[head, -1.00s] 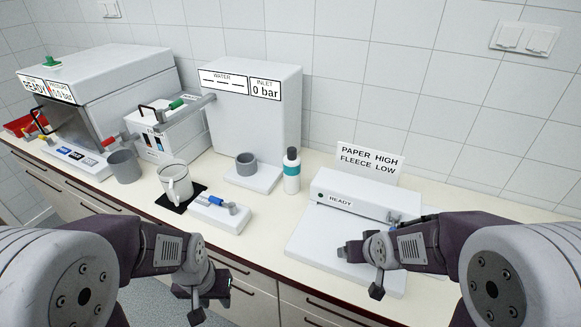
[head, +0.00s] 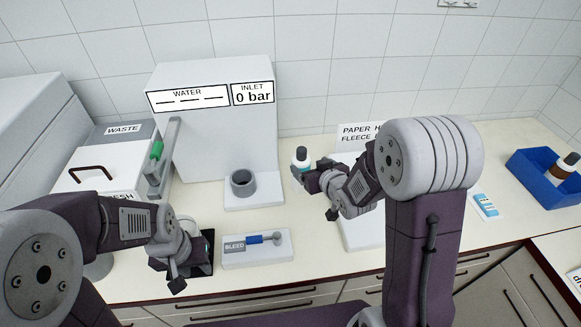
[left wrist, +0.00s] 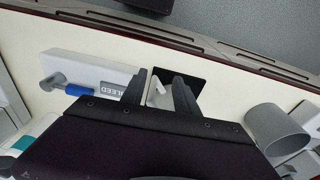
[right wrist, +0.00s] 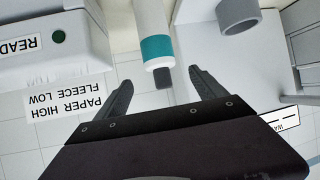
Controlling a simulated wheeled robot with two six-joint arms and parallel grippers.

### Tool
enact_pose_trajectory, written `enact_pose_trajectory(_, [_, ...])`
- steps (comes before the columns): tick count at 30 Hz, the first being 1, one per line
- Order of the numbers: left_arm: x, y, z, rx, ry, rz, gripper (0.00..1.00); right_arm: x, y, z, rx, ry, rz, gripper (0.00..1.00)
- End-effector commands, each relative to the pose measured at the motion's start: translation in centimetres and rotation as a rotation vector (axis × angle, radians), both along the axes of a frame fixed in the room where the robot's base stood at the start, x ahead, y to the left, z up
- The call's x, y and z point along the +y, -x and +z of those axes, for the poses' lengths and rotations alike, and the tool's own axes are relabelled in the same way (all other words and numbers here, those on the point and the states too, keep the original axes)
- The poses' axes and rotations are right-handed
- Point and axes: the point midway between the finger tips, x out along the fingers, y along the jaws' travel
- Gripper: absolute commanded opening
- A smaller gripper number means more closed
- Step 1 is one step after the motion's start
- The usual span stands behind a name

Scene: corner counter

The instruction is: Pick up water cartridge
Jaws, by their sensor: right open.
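A white bottle with a teal band and dark cap (head: 301,160) stands on the counter beside the WATER unit (head: 225,125); no label naming it as the water cartridge is readable. In the right wrist view the bottle (right wrist: 155,40) shows its cap toward me. My right gripper (right wrist: 160,78) is open, its fingers on either side of the cap end, with visible gaps. In the head view my right gripper (head: 308,181) is close to the bottle. My left gripper (left wrist: 160,80) is open near the black mat (left wrist: 187,77), with a thin white handle-like part between its fingers.
A grey cup (head: 242,184) stands on the WATER unit's base. The BLEED block (head: 255,252) lies in front. Another grey cup (left wrist: 280,130) is beside my left gripper. The READY device (right wrist: 40,45) is near my right gripper. A blue bin (head: 545,180) is far right.

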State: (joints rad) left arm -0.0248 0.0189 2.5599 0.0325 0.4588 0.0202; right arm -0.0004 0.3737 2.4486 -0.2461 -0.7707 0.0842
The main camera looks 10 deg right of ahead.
Motion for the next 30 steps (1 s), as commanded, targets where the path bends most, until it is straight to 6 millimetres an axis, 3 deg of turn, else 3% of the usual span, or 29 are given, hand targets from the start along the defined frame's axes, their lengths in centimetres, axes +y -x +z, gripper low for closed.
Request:
enact_pose_trajectory(6, [0.0, 0.0, 0.5, 0.000, 0.000, 0.000, 0.36, 0.0, -0.1, -0.1, 0.012, 0.000, -0.002, 0.81])
enact_pose_trajectory(12, [0.0, 0.0, 1.1, 0.000, 0.000, 0.000, 0.36, 0.5, -2.6, -1.6, 0.014, 0.000, -0.001, 0.81])
enact_pose_trajectory(19, [0.0, 0.0, 1.4, 0.000, 0.000, 0.000, 0.36, 0.8, -3.8, -2.1, 0.012, -0.001, -0.003, 0.81])
enact_pose_trajectory(26, [0.0, 0.0, 2.3, 0.000, 0.000, 0.000, 0.36, 1.9, -7.1, -4.0, 0.012, 0.000, -0.002, 0.81])
enact_pose_trajectory(30, [0.0, 0.0, 2.3, 0.000, 0.000, 0.000, 0.36, 2.0, -7.7, -4.4, 0.011, 0.000, -0.002, 0.81])
